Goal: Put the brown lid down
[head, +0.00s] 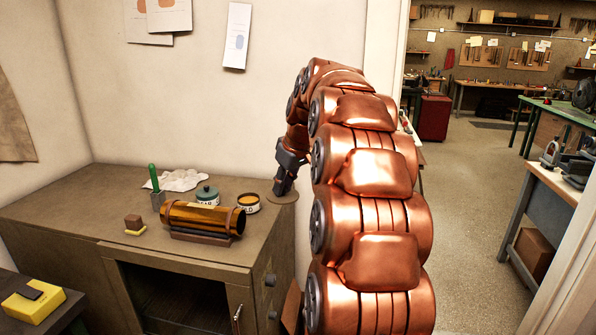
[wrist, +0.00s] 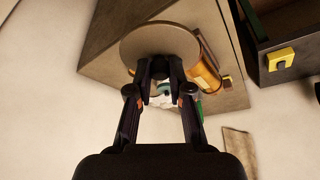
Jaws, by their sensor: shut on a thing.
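The brown lid (head: 284,198) is a flat round disc at the right end of the cabinet top. It also shows large in the wrist view (wrist: 146,42). My gripper (head: 284,190) is shut on it from above; in the wrist view my two fingers (wrist: 160,92) meet at the disc. I cannot tell whether the lid touches the cabinet top or hangs just over it. An open tin (head: 249,208) with amber contents stands just left of the lid. A teal-lidded jar (head: 207,197) stands further left.
A brass tube (head: 203,217) lies on a dark cradle in front of the jar. The cabinet top (head: 70,215) is bare at far left.

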